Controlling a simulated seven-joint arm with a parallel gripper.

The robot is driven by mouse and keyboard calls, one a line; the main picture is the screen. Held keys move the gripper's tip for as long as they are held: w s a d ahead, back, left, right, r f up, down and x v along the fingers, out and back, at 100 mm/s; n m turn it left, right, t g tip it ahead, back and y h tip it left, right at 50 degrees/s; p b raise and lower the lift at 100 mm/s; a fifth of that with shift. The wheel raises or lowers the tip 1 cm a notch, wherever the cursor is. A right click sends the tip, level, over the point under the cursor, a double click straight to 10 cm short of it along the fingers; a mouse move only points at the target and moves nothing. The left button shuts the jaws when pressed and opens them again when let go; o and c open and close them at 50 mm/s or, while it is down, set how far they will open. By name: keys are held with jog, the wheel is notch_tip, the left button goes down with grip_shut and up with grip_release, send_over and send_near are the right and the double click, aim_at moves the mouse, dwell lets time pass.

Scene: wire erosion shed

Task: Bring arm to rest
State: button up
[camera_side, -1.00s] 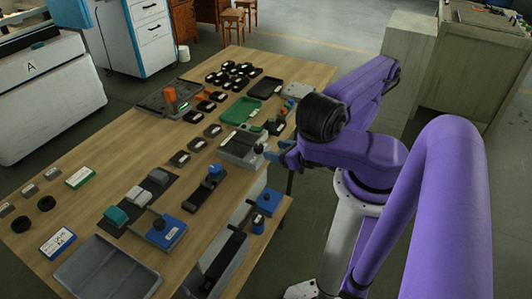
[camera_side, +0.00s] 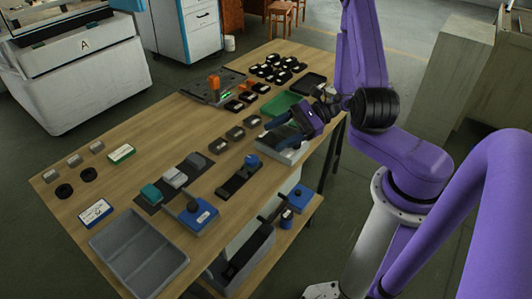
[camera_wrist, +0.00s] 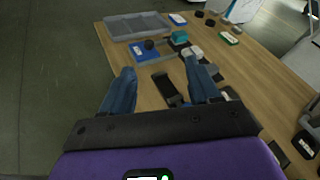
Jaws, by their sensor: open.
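My gripper (camera_side: 272,132) is above the right edge of the wooden table in the side view, in front of a grey-white tray (camera_side: 293,153). Its two blue fingers point left over the table. In the wrist view my gripper (camera_wrist: 160,67) has its fingers spread wide, with nothing held between them. Beyond the fingers lies a black holder (camera_wrist: 168,90) on the table (camera_wrist: 255,72). My purple arm stands at the right of the table, its forearm raised.
A grey divided tray (camera_side: 135,252) lies at the table's near end. Blue blocks (camera_side: 190,216), a green tray (camera_side: 280,104) and several black parts (camera_side: 275,70) stand on the table. A lower shelf (camera_side: 300,213) holds a blue piece. A cabinet (camera_side: 450,75) stands at the right.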

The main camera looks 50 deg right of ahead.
jog(key=s+a+r+n+g+h, duration=0.2)
jog(key=s+n, duration=0.4)
jog(key=n, duration=0.5)
jog(key=s+a+r+n+g+h, duration=0.2)
jog(key=s+r+n+h, duration=0.3)
jog(key=n, duration=0.6)
jog(key=s+a+r+n+g+h, duration=0.2)
jog(key=s+r+n+g+h, duration=0.1)
jog(key=n, duration=0.8)
jog(key=s+r+h, duration=0.1)
jog(key=s+h, duration=0.1)
jog(key=s, duration=0.1)
jog(key=shift+s+a+r, duration=0.15)
jog(key=shift+s+a, duration=0.1)
jog(key=shift+s, duration=0.15)
